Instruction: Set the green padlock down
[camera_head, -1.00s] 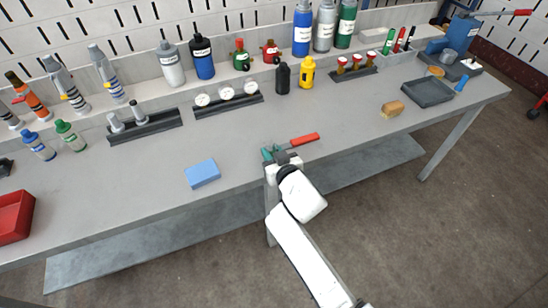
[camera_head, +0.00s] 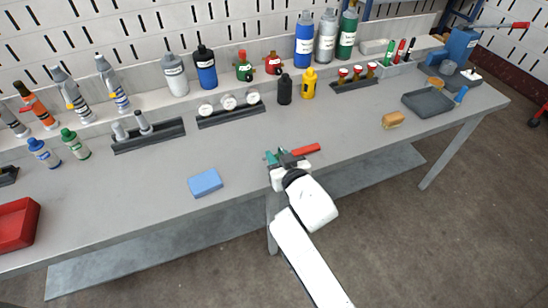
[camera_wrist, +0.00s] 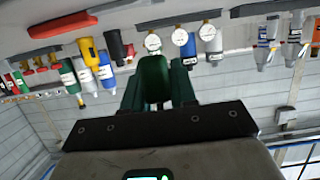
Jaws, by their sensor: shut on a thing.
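My gripper (camera_head: 281,157) is at the front edge of the grey workbench (camera_head: 240,155), seen in the head view. In the wrist view my gripper (camera_wrist: 157,92) is shut on the dark green padlock (camera_wrist: 153,76), which sits between the two teal fingers. In the head view the padlock is too small and too hidden by the gripper to make out. I cannot tell whether it touches the bench top.
A red-handled tool (camera_head: 305,149) lies just right of my gripper. A blue block (camera_head: 205,183) lies to the left, near the front edge. A tan brush (camera_head: 392,120) lies to the right. Bottles and gauges (camera_head: 229,101) stand behind. The bench middle is bare.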

